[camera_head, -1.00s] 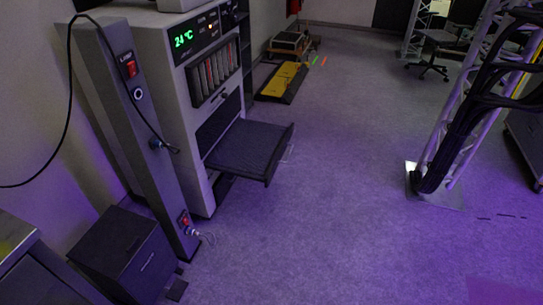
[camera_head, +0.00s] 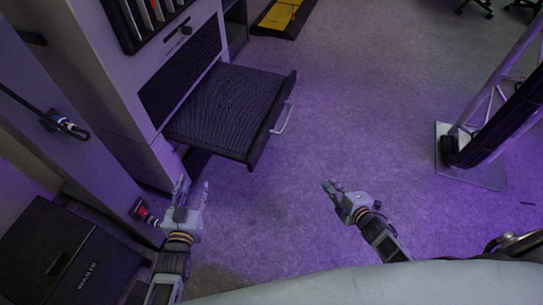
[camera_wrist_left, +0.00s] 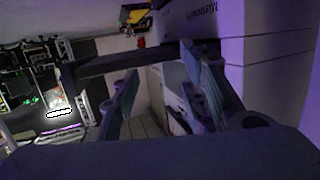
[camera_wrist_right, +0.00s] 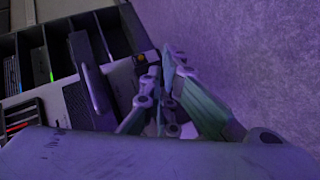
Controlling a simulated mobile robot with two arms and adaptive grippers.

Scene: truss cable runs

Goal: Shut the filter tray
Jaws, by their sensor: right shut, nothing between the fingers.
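The filter tray (camera_head: 228,106) is a dark, flat drawer pulled out from the grey cabinet (camera_head: 110,62), with a light handle (camera_head: 283,118) on its front. My left gripper (camera_head: 191,186) is in front of the cabinet, below the tray in the head view, apart from it. Its two fingers stand apart with nothing between them; they also show in the left wrist view (camera_wrist_left: 162,95). My right gripper (camera_head: 330,186) is over the floor to the right of the tray, shut and empty. In the right wrist view (camera_wrist_right: 168,62) its fingertips meet.
A dark waste bin (camera_head: 50,255) stands at the lower left beside a grey column (camera_head: 60,120). A truss (camera_head: 490,110) with dark cables stands on a base plate at the right. A yellow platform (camera_head: 283,17) lies at the back. The floor between is clear.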

